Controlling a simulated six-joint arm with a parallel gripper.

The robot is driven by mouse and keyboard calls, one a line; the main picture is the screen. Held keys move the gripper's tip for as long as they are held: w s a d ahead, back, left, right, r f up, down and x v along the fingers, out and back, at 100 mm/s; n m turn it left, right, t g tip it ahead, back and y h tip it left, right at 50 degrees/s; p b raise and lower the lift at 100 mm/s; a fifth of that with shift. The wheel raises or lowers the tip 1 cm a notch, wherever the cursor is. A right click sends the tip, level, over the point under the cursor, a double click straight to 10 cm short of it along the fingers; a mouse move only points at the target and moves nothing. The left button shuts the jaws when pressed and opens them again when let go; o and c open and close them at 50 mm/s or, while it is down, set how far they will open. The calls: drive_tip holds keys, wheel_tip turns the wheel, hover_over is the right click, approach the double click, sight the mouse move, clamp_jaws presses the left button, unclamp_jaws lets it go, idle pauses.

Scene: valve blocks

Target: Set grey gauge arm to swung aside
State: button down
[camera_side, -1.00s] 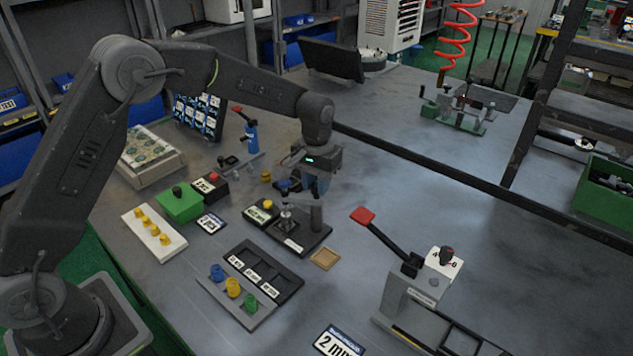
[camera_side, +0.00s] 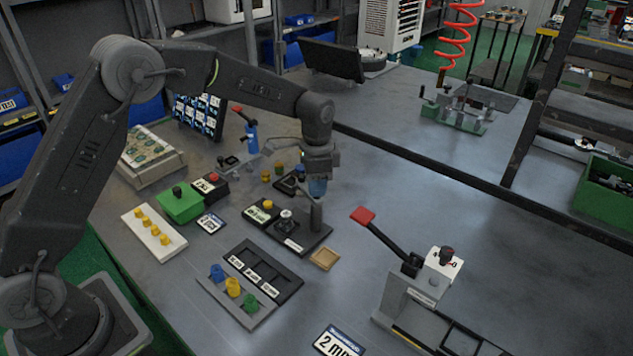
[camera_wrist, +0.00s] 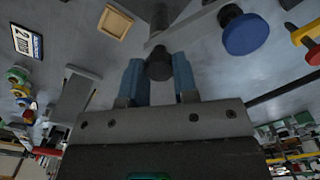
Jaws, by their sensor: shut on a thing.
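The grey gauge arm (camera_wrist: 190,22) shows in the wrist view as a flat bar running up and right from a dark round end, with a blue disc (camera_wrist: 245,33) near its far end. My gripper (camera_wrist: 160,75) has its two blue fingers on either side of the dark end and is shut on it. In the side view my gripper (camera_side: 317,188) points down at the top of a dark upright post (camera_side: 316,214) at the back right of a black fixture base (camera_side: 290,242). The fingers hide much of the arm there.
A small tan tray (camera_side: 325,259) lies right of the fixture. A lever with a red handle (camera_side: 362,215) stands further right. A black labelled tray (camera_side: 262,272) is in front.

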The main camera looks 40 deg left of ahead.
drive_tip(key=shift+m, duration=1.9)
drive_tip(key=c, duration=0.9)
unclamp_jaws()
wheel_tip(320, 180, up, 14)
drive_tip(key=shift+f, duration=0.1)
